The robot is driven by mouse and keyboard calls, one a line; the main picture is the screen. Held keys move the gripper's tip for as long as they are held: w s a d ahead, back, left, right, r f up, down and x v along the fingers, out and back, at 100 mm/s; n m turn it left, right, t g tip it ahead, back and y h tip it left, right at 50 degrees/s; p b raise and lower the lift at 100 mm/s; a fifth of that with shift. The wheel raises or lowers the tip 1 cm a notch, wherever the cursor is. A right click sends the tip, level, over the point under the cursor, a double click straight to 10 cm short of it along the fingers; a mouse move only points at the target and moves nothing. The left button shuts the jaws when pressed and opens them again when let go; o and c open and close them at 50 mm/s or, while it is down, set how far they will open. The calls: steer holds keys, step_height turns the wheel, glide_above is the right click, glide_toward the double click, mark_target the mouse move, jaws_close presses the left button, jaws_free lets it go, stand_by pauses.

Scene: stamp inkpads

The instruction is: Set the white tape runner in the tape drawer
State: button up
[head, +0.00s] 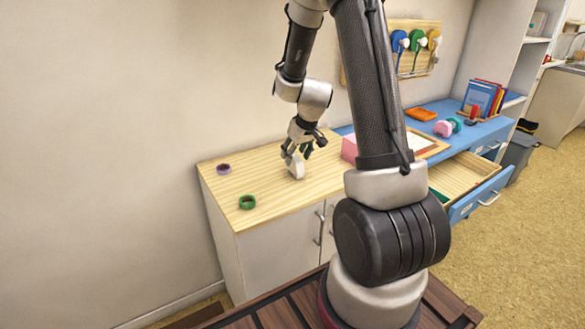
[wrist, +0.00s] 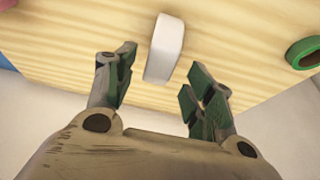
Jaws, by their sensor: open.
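The white tape runner (head: 297,167) stands on the light wooden top of the white cabinet, just at my gripper's fingertips. In the wrist view the white tape runner (wrist: 165,48) lies ahead of the gap between the fingers. My gripper (head: 299,150) is open and points down at it; in the wrist view the open fingers (wrist: 158,85) are apart with nothing between them. An open drawer (head: 470,178) with a blue front sticks out from the blue desk at the right. My arm hides part of it, and I cannot read its label.
A purple tape roll (head: 223,169) and a green tape roll (head: 247,202) lie left of the tape runner. A pink box (head: 349,148) stands to its right, beside a wooden tray (head: 436,148). Books (head: 483,97) stand at the back of the desk.

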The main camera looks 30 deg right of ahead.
steer(key=x, duration=0.6)
steer(key=shift+w+d, duration=0.1)
steer(key=shift+r, duration=0.1)
jaws_close()
